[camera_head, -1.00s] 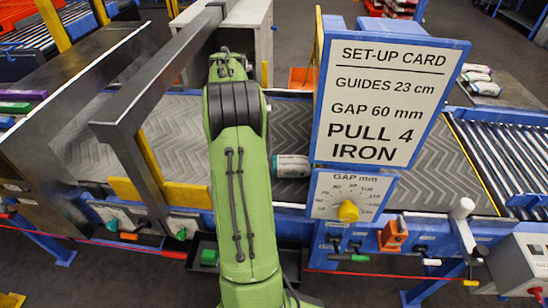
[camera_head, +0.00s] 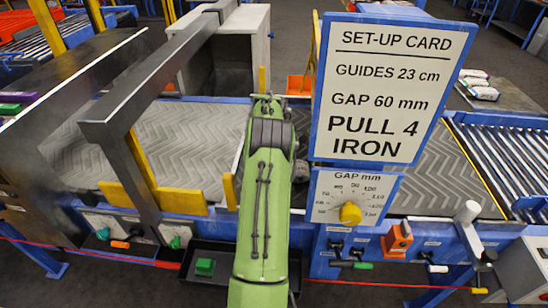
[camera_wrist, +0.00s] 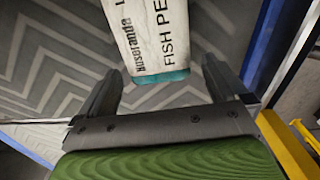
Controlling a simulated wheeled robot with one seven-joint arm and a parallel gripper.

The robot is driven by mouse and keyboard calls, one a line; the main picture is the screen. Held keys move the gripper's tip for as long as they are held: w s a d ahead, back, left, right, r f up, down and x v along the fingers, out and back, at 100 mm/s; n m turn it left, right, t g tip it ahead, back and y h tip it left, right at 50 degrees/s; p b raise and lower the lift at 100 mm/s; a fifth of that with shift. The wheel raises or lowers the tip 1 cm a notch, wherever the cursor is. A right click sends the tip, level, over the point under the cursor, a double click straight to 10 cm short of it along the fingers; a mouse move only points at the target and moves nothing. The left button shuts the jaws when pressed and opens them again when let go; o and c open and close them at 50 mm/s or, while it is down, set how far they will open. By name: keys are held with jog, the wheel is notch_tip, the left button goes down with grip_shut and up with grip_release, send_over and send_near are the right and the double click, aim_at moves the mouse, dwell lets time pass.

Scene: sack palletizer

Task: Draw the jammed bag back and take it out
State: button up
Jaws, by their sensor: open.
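The bag (camera_wrist: 158,45) is a white sack printed "FISH PE..." with a teal end, lying on the grey chevron belt in the wrist view. Its far part runs out of the top of that view. My gripper (camera_wrist: 163,68) is open, one dark finger on each side of the bag's near end. The teal end lies between the fingers, short of the palm; I cannot tell whether either finger touches it. In the head view my arm and the set-up card hide the bag.
The set-up card (camera_head: 390,95) and the gap dial with its yellow knob (camera_head: 350,213) stand close right of my arm. A dark gate frame (camera_head: 110,120) with yellow guides (camera_head: 180,201) is to the left. The chevron belt (camera_head: 185,145) left of my arm is clear.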

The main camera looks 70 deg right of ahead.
notch_tip(320, 180, down, 3)
jog(key=shift+f+b, duration=0.2)
jog(key=shift+b, duration=0.15)
jog(key=c, duration=1.3)
jog(key=shift+w+a, duration=0.35)
jog(key=shift+w, duration=1.1)
jog(key=shift+w+a, duration=0.3)
jog(key=shift+w, duration=1.2)
jog(key=shift+w+a, duration=0.35)
jog(key=shift+w, duration=1.1)
jog(key=o, duration=1.3)
jog(key=shift+r+p, duration=0.15)
jog(key=shift+p, duration=0.15)
